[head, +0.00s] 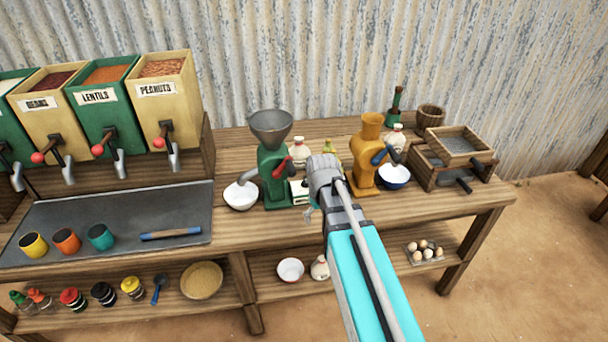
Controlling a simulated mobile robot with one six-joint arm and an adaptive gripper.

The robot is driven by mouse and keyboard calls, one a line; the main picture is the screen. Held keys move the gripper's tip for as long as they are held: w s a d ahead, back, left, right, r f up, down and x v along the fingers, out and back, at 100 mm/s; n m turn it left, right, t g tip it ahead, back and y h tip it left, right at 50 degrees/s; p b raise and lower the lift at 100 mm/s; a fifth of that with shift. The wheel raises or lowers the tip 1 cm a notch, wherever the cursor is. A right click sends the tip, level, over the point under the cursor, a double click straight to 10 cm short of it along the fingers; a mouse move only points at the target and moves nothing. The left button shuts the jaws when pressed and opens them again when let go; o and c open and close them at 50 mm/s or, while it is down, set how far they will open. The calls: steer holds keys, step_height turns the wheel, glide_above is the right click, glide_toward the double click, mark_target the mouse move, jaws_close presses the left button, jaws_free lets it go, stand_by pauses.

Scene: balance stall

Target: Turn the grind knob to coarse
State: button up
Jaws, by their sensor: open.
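A green grinder (272,178) with a grey funnel hopper (270,127) stands on the wooden table. A red handle (284,163) is on its right side and a small white panel (299,190) sits beside its base. I cannot make out a grind knob or its setting. My gripper (309,214) is just right of the green grinder, mostly hidden by my own arm. The little of it that shows looks open, with nothing seen in it. I cannot tell whether it touches the grinder.
A white bowl (240,195) stands left of the green grinder. An orange grinder (364,160) with a blue handle and a blue bowl (394,177) are to the right. White bottles (299,152) stand behind. A grey tray (110,215) holding cups lies left. Wooden boxes (452,150) stand right.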

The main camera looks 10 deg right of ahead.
mark_target(306, 179)
steer(key=w+r+n+p, duration=0.3)
steer(key=w+r+n, duration=0.1)
steer(key=w, duration=0.6)
steer(key=w+r+n+p, duration=0.4)
steer(key=w+n, duration=0.1)
steer(key=w, duration=0.6)
steer(key=shift+r+n+p, duration=0.3)
steer(key=shift+r+n, duration=0.1)
steer(key=shift+s+d+f, duration=0.1)
steer(key=shift+f, duration=0.15)
step_height(306, 179, down, 12)
steer(key=b, duration=1.2)
steer(key=shift+r, duration=0.25)
steer(key=shift+c, duration=0.3)
steer(key=c, duration=1)
steer(key=o, duration=1.1)
steer(key=shift+c, duration=0.2)
